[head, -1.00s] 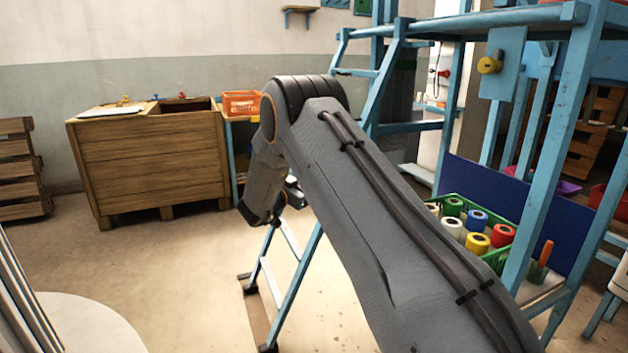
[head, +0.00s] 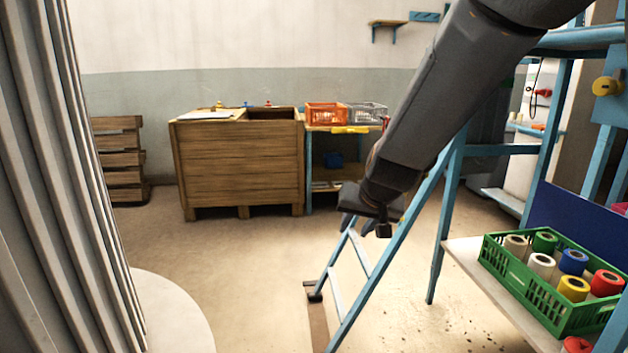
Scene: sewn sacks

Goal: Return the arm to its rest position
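My arm (head: 450,90) comes in from the top right and slopes down and left across the view. It is bent, and its dark lower end hangs down in front of the blue stepladder-like frame (head: 375,290). My gripper (head: 372,210) is at that lower end, small and dark, pointing downward. Its fingers cannot be made out clearly. I see nothing hanging from it.
A green crate (head: 525,283) with several coloured spools stands on a pale shelf at the right, beside blue posts. A wooden bin (head: 238,170) and an orange crate (head: 326,114) stand at the back. A grey ribbed column (head: 60,180) fills the left. Open floor lies mid-left.

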